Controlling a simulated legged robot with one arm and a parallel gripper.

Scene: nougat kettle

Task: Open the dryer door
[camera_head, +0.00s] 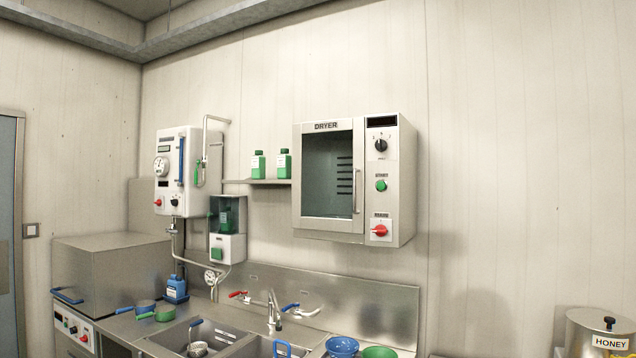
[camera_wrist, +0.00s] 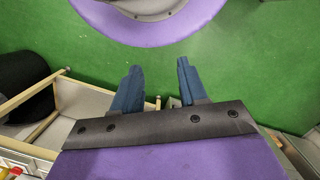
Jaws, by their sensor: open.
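The dryer (camera_head: 353,181) is a steel box fixed on the wall in the head view, with a "DRYER" label at its top. Its glass door (camera_head: 327,174) is closed, with a vertical handle (camera_head: 356,191) along the door's right edge. To the right of the door are a black dial, a green button and a red switch. My gripper (camera_wrist: 156,75) shows only in the wrist view. Its two blue fingers are apart with nothing between them, above a green floor. The gripper is not in the head view, so its distance from the dryer cannot be told.
A sink counter (camera_head: 335,285) with taps and bowls (camera_head: 342,346) runs below the dryer. A shelf (camera_head: 257,182) with green bottles adjoins its left side. A honey pot (camera_head: 600,335) stands at the lower right. In the wrist view, wooden-edged furniture (camera_wrist: 30,95) lies at the left.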

